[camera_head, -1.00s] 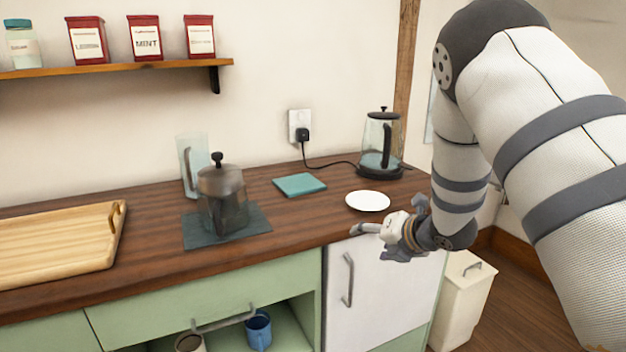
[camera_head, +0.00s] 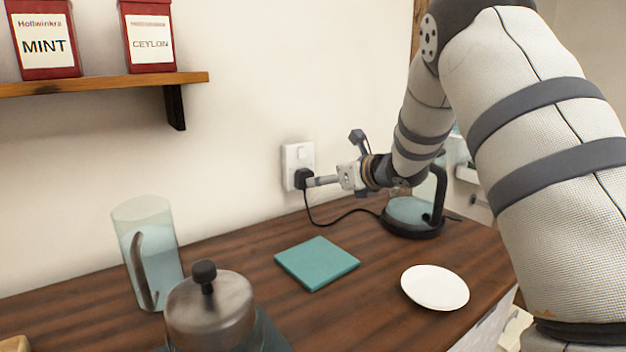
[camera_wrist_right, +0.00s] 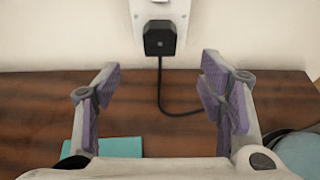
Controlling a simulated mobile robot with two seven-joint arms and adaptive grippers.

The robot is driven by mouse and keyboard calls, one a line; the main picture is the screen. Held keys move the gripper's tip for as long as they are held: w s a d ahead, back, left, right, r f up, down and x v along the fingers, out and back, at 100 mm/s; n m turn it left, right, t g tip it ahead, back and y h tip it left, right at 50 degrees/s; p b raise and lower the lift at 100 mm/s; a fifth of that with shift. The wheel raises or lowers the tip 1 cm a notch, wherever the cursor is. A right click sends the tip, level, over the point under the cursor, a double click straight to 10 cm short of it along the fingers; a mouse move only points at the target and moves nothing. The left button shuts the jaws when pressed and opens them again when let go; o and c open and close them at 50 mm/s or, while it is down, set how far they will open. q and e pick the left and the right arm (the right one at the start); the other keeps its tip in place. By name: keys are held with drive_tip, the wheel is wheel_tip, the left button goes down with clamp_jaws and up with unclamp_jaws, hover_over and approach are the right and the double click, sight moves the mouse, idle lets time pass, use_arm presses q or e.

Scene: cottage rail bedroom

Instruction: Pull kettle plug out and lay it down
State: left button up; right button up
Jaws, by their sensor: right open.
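The black kettle plug (camera_head: 302,178) sits in the white wall socket (camera_head: 297,158). It also shows in the right wrist view (camera_wrist_right: 160,38), ahead of my right gripper and centred between its fingers. My right gripper (camera_head: 322,181) is open, its fingers pointing at the wall close to the plug; in the right wrist view its spread fingers (camera_wrist_right: 162,88) hold nothing. A black cord (camera_head: 335,222) runs from the plug down to the glass kettle (camera_head: 412,212), which stands on its black base, partly hidden behind my right arm. My left gripper is not in view.
A teal square mat (camera_head: 316,262) lies on the wooden counter (camera_head: 225,262) below the socket. A white plate (camera_head: 435,287) lies to its right. A glass jug (camera_head: 148,255) and a metal-lidded pot (camera_head: 210,315) stand left. A shelf (camera_head: 110,84) with tins hangs above.

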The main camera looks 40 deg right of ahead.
sight(302, 177)
drive_tip(key=a+b+x, duration=0.1)
drive_tip(key=x, duration=0.7)
drive_tip(key=shift+w+d+f, duration=0.3)
drive_tip(key=shift+d+f, duration=0.05)
drive_tip(key=shift+d, duration=0.15)
drive_tip(key=c, duration=1.2)
drive_tip(key=shift+s+a+r+p, duration=0.15)
drive_tip(key=shift+s+p, duration=0.3)
drive_tip(key=shift+s, duration=0.8)
drive_tip(key=shift+s+a+r+p, duration=0.15)
drive_tip(key=shift+s+p, duration=0.3)
drive_tip(key=shift+s, duration=0.75)
drive_tip(key=shift+c, duration=0.3)
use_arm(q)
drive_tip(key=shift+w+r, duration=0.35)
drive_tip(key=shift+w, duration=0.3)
use_arm(e)
drive_tip(key=shift+s+f, duration=0.25)
drive_tip(key=shift+s, duration=0.05)
